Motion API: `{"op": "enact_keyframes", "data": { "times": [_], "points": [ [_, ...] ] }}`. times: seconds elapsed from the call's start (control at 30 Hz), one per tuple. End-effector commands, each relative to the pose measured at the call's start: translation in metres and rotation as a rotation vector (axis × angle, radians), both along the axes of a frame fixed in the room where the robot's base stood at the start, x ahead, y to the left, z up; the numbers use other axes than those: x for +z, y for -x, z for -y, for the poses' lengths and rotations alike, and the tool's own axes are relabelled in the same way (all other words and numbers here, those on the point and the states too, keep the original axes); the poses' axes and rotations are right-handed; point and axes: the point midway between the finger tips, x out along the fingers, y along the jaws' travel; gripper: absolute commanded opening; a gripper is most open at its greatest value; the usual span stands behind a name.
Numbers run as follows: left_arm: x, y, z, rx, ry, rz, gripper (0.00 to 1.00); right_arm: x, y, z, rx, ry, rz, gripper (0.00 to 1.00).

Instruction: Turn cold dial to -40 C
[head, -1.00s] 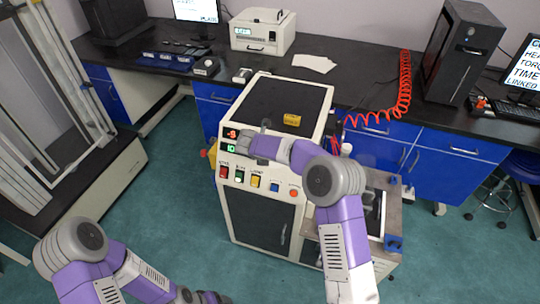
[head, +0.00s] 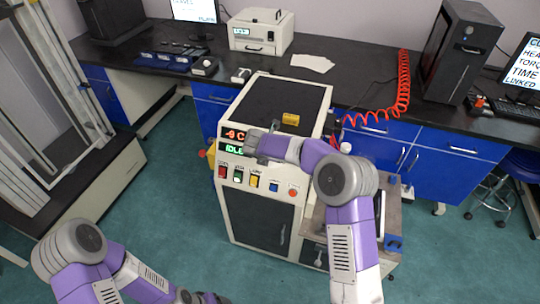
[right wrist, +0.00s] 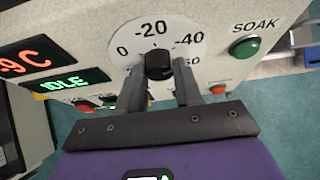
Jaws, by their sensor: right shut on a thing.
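The cold dial is a black knob (right wrist: 158,65) on a white round scale (right wrist: 134,31) marked 0, -20, -40 and a partly covered 60, in the right wrist view. I cannot make out its pointer. My right gripper (right wrist: 160,84) is shut on the knob, one finger on each side. In the head view my right gripper (head: 258,143) is at the machine's upper front panel and hides the dial. My left arm is low at the left; its gripper end (head: 205,297) is cut by the bottom edge, so its jaws are unclear.
The panel displays (head: 236,141) read -9 C and IDLE. A green SOAK button (right wrist: 245,47) is right of the dial. Several coloured buttons and switches (head: 255,181) line the panel below. A yellow block (head: 291,119) lies on the machine's black top.

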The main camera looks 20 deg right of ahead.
Motion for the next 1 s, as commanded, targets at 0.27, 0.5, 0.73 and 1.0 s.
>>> {"op": "enact_keyframes", "data": {
  "times": [0.27, 0.5, 0.73, 1.0],
  "points": [
    [0.000, 0.000, 0.000, 0.000, 0.000, 0.000, 0.78, 0.000, 0.000, 0.001, -0.001, 0.001, 0.000, 0.59],
    [0.001, 0.000, 0.000, 0.000, 0.000, 0.000, 0.78, 0.002, 0.001, -0.001, 0.000, 0.002, 0.000, 0.59],
    [0.010, 0.000, 0.000, 0.000, 0.000, 0.000, 0.78, 0.031, 0.016, -0.011, 0.002, 0.001, 0.003, 0.59],
    [0.018, 0.000, 0.000, 0.000, 0.000, 0.000, 0.78, 0.059, 0.034, -0.023, 0.000, 0.001, 0.002, 0.59]
  ]
}}
